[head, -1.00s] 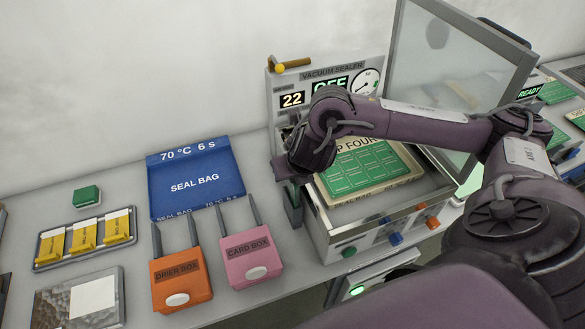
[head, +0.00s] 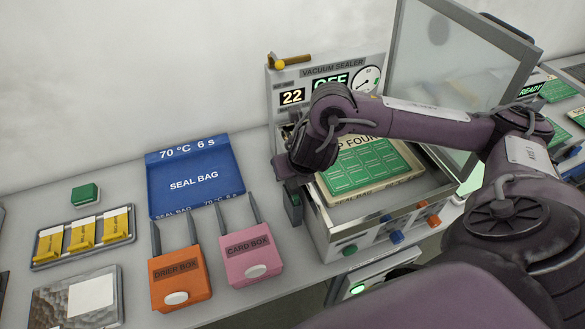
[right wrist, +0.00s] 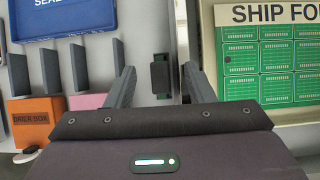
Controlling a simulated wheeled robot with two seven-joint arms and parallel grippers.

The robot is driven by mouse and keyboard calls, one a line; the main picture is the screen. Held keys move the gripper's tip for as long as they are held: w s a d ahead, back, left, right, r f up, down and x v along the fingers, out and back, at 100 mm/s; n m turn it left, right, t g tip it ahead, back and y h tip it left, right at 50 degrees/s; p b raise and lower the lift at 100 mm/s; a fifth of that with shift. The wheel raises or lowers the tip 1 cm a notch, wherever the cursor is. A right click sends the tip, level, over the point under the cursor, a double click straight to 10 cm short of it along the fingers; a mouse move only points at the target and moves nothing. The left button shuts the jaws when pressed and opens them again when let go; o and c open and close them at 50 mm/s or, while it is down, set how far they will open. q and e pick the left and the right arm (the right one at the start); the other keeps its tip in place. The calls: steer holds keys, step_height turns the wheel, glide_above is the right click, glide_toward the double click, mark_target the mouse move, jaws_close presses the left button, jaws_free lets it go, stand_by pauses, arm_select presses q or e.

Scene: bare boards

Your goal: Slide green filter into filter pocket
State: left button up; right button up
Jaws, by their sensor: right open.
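The vacuum sealer (head: 318,214) stands right of centre with its lid raised. A small dark block with a green edge (head: 293,207) is at its left side. In the right wrist view this dark block (right wrist: 161,77) shows between the fingers, apart from both, with green at its lower edge. I cannot tell whether it is the filter or sits in a pocket. A separate small green block (head: 86,195) lies on the table at the left. My right gripper (right wrist: 158,85) is open, pointing down by the sealer's left side. My left gripper is in neither view.
The blue seal bag tray (head: 195,190), orange drier box (head: 180,278) and pink card box (head: 250,256) with upright prongs stand left of the sealer. A tray of yellow packets (head: 85,238) is further left.

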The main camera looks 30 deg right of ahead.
steer(key=p+v, duration=0.3)
steer(key=v, duration=0.3)
steer(key=shift+s+r, duration=0.25)
steer(key=shift+r, duration=0.1)
steer(key=shift+f, duration=0.1)
